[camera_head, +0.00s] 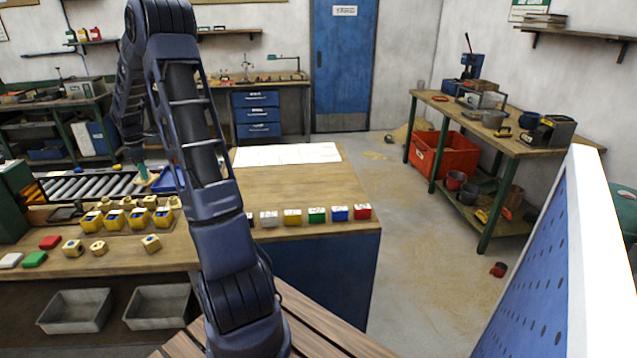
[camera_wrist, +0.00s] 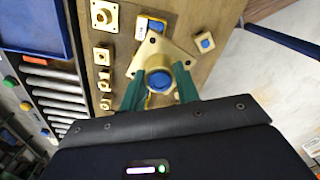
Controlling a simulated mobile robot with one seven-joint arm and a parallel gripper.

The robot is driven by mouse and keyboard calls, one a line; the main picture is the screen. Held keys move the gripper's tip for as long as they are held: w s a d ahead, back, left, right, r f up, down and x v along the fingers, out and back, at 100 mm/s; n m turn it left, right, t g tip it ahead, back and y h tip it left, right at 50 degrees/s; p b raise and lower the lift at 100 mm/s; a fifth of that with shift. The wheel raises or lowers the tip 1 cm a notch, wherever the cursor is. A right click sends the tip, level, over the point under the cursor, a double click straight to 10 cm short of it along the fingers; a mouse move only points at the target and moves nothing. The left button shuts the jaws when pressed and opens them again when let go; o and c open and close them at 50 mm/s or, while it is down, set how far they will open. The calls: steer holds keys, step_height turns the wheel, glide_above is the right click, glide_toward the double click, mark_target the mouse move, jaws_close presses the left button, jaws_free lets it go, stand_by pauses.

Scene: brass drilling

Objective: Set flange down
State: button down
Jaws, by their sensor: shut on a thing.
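The flange is a beige plate with a round raised hub and a blue centre. In the wrist view the flange (camera_wrist: 181,52) sits between the two green fingers of my gripper (camera_wrist: 160,84), which are shut on its hub. Wooden bench top shows beneath the flange in the wrist view. I cannot tell whether the flange touches anything below it.
Small beige parts (camera_wrist: 103,55) line the bench, and a blue-centred one (camera_wrist: 205,42) sits to the right. Coloured blocks (camera_head: 317,215) stand along the bench edge. Bare wood (camera_head: 300,185) lies before a white sheet (camera_head: 288,154).

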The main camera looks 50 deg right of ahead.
steer(key=s+d+r+m, duration=0.15)
steer(key=s+d, duration=0.25)
steer(key=d, duration=0.8)
steer(key=s+d+r+m, duration=0.1)
steer(key=s+d+m, duration=0.25)
steer(key=d, duration=0.85)
steer(key=s+d+r+m, duration=0.15)
steer(key=s+d, duration=0.25)
steer(key=d, duration=0.8)
steer(key=s+d+r+m, duration=0.1)
steer(key=s+d+m, duration=0.3)
steer(key=s+d, duration=1)
steer(key=s+d+r+m, duration=0.1)
steer(key=s+d+m, duration=0.3)
steer(key=s+d, duration=0.95)
steer(key=f, duration=0.6)
steer(key=s+a+f, duration=0.1)
steer(key=f, duration=0.6)
steer(key=s+a+f, duration=0.1)
steer(key=f, duration=0.5)
steer(key=shift+s+a+f, duration=0.1)
steer(key=shift+s+f, duration=0.05)
steer(key=shift+f, duration=0.05)
steer(key=shift+f, duration=0.1)
steer(key=c, duration=1)
jaws_free()
steer(key=shift+c, duration=0.2)
